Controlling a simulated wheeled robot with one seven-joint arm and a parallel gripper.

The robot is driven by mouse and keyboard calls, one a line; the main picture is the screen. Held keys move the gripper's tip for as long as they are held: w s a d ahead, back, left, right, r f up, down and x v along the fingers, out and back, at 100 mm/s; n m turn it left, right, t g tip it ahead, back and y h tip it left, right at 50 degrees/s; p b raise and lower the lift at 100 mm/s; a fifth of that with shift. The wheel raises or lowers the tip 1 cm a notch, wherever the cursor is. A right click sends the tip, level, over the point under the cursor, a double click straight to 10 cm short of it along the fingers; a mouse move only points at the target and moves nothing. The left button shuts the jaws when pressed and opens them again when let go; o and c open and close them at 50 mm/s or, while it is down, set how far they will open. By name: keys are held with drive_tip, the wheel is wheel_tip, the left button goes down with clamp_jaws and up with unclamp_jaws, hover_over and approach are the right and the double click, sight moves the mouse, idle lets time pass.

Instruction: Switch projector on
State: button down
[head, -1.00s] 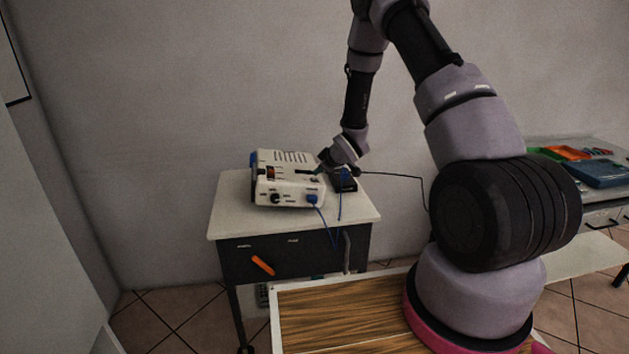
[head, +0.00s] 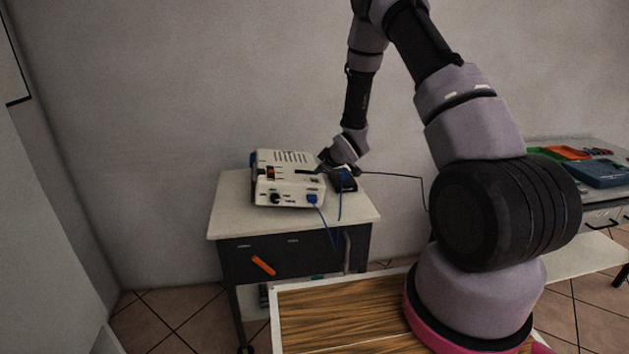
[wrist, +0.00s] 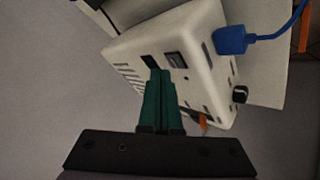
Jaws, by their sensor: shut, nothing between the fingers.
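The projector (head: 288,185) is a white box with top vents, standing on the small cabinet's pale top. A blue plug (head: 312,199) with a blue cable and a black knob (head: 275,198) are on its front. My gripper (head: 321,167) is at its right rear side in the head view. In the wrist view the dark green fingers (wrist: 159,74) are shut and empty. Their tips overlap a dark rectangular patch (wrist: 151,62) on the white housing. I cannot tell whether they touch it. A dark rocker-like switch (wrist: 177,60) is beside the tips.
A side table (head: 590,152) with coloured trays is at right.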

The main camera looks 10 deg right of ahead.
sight(321, 182)
drive_tip(key=shift+f, duration=0.1)
idle(0.5)
drive_tip(key=shift+a+f, duration=0.1)
drive_tip(key=shift+f, duration=0.25)
drive_tip(key=shift+f, duration=0.35)
idle(0.5)
drive_tip(key=shift+r, duration=0.8)
drive_tip(key=shift+d+r, duration=0.2)
drive_tip(key=shift+r, duration=0.6)
drive_tip(key=shift+d+r, duration=0.15)
drive_tip(key=shift+r, duration=0.7)
drive_tip(key=shift+d+r, duration=0.2)
drive_tip(key=shift+r, duration=0.6)
